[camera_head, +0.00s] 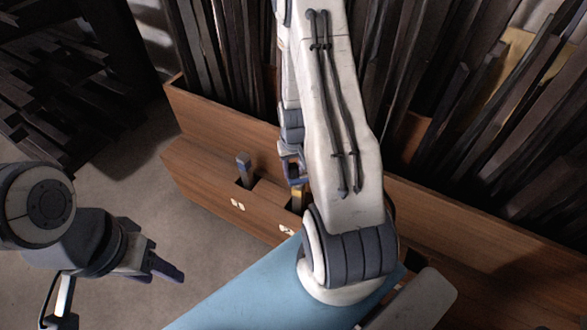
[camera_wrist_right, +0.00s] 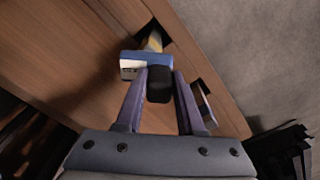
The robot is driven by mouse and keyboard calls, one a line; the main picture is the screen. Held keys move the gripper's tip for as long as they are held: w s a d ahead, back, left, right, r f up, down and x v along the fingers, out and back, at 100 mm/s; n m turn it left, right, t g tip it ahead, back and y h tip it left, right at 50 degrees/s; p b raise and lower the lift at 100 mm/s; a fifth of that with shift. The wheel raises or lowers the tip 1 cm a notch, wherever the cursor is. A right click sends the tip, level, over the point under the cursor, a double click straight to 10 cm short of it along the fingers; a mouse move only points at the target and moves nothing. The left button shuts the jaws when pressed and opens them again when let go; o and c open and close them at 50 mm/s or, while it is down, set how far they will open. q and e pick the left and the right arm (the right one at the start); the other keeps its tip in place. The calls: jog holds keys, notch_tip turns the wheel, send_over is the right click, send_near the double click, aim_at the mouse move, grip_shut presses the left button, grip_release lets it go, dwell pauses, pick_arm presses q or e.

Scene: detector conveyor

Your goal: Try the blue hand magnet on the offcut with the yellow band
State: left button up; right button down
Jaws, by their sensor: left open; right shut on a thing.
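The blue hand magnet (camera_wrist_right: 132,64), with a pale face and a dark grip, is held between the fingers of my right gripper (camera_wrist_right: 160,88). The offcut with the yellow band (camera_wrist_right: 154,41) stands in a slot of the wooden rack, right at the magnet's edge. I cannot tell whether they touch. The banded offcut also shows in the head view (camera_head: 297,199), just below my right gripper (camera_head: 293,168), partly hidden by my right arm. My left gripper (camera_head: 160,268) is open and empty over the floor at the left.
Another offcut (camera_head: 243,162) stands in the neighbouring slot of the wooden rack (camera_head: 195,172). Dark metal bars (camera_head: 455,95) fill the bin behind it. A blue surface (camera_head: 245,292) lies in front. More scrap is piled at the far left.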

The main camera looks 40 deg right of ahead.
jog(key=shift+r, duration=0.2)
jog(key=shift+r+p, duration=4.65)
jog(key=shift+r, duration=0.2)
